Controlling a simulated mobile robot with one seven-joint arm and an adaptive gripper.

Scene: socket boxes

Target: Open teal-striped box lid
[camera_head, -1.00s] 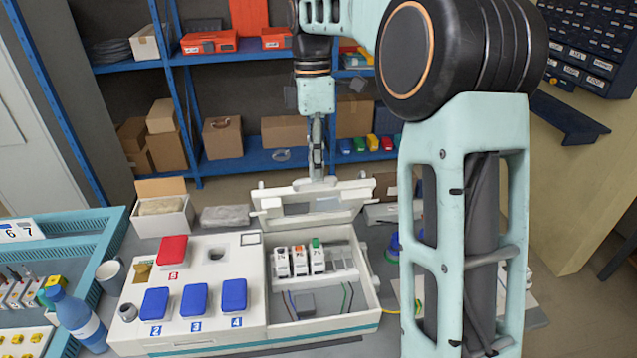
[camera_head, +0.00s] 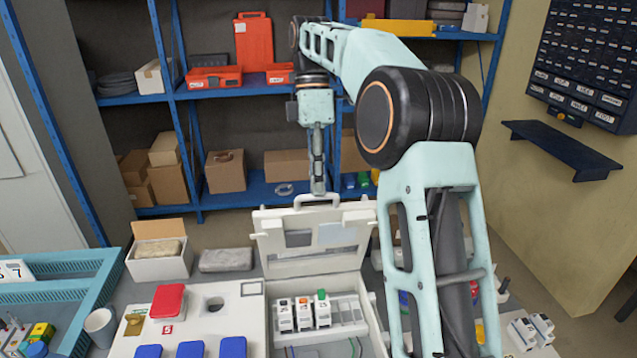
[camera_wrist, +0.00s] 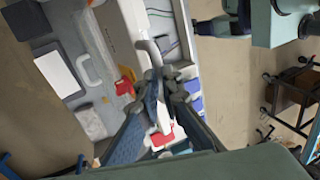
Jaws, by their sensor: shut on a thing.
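The white box (camera_head: 375,338) has its open compartment at the lower middle of the head view; its front side and any teal stripe are out of the picture. Its lid (camera_head: 345,252) stands raised at the back of the compartment, inner face toward the head camera, with two grey panels on it. My gripper (camera_head: 318,190) comes down from above and is shut on the handle (camera_head: 303,203) at the lid's top edge. In the wrist view my gripper (camera_wrist: 163,82) shows its fingers closed together by the pale handle; the exact contact is hard to see.
Breaker modules (camera_head: 303,314) sit inside the compartment. A red block (camera_head: 168,301) and blue blocks (camera_head: 190,350) are on the panel left of it. A grey slab (camera_head: 226,260) and an open carton (camera_head: 160,266) lie behind. Blue shelving (camera_head: 262,180) stands beyond.

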